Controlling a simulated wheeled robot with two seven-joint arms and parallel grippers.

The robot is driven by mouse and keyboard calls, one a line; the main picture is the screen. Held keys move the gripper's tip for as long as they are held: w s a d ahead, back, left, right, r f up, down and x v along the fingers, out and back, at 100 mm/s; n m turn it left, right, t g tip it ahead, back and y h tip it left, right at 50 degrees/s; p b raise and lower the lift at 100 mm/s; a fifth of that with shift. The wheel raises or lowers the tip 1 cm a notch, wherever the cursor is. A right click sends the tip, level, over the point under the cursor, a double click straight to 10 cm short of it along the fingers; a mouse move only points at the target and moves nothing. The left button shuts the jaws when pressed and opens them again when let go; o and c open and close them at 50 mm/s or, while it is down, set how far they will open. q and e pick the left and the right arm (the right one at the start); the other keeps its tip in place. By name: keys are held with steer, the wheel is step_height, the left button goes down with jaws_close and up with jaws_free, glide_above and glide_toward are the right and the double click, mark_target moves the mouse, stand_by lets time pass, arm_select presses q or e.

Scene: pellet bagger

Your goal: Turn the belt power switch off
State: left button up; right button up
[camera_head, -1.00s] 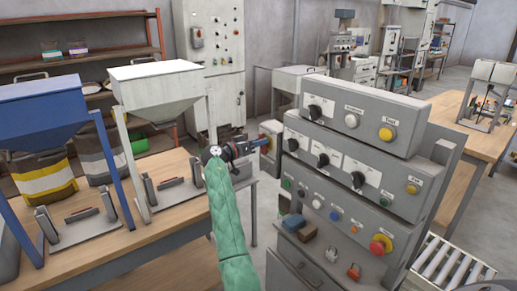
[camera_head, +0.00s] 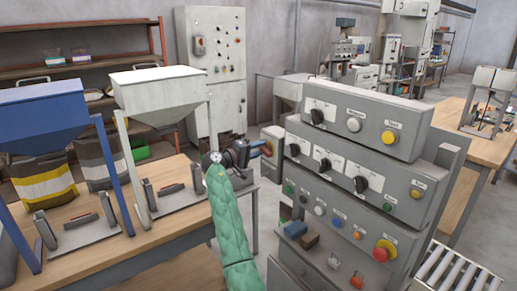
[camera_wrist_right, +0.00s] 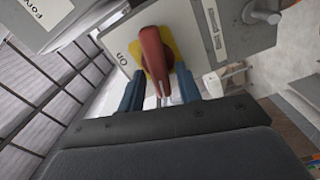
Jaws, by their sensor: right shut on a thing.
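The belt power switch shows in the right wrist view as a red handle (camera_wrist_right: 152,48) on a yellow plate (camera_wrist_right: 177,50), mounted on a light grey box. An "On" label (camera_wrist_right: 122,57) lies left of the handle. My right gripper (camera_wrist_right: 158,88) has its blue fingers on both sides of the handle's lower end and is shut on it. In the head view the right gripper (camera_head: 256,149) is at the switch box (camera_head: 273,138), left of the grey control console; the handle is small there. My left gripper is not in view.
The grey control console (camera_head: 372,129) with black knobs and coloured buttons stands close on the right. A blue hopper (camera_head: 45,118) and a white hopper (camera_head: 158,88) stand on the wooden table (camera_head: 165,238) at left. A roller conveyor (camera_head: 450,272) is at lower right.

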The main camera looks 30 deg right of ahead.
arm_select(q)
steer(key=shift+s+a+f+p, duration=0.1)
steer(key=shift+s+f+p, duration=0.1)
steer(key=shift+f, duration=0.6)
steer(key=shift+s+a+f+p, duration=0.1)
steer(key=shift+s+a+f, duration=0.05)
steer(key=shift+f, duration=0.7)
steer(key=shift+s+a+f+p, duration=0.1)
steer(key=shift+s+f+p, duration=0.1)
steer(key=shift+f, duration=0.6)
arm_select(e)
steer(key=shift+f+n, duration=0.1)
steer(key=shift+n, duration=1.4)
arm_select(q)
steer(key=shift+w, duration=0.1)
arm_select(e)
steer(key=o, duration=0.6)
steer(key=shift+o, duration=0.2)
steer(key=shift+w+f, duration=0.1)
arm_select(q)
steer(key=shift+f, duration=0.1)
arm_select(e)
steer(key=shift+a, duration=0.1)
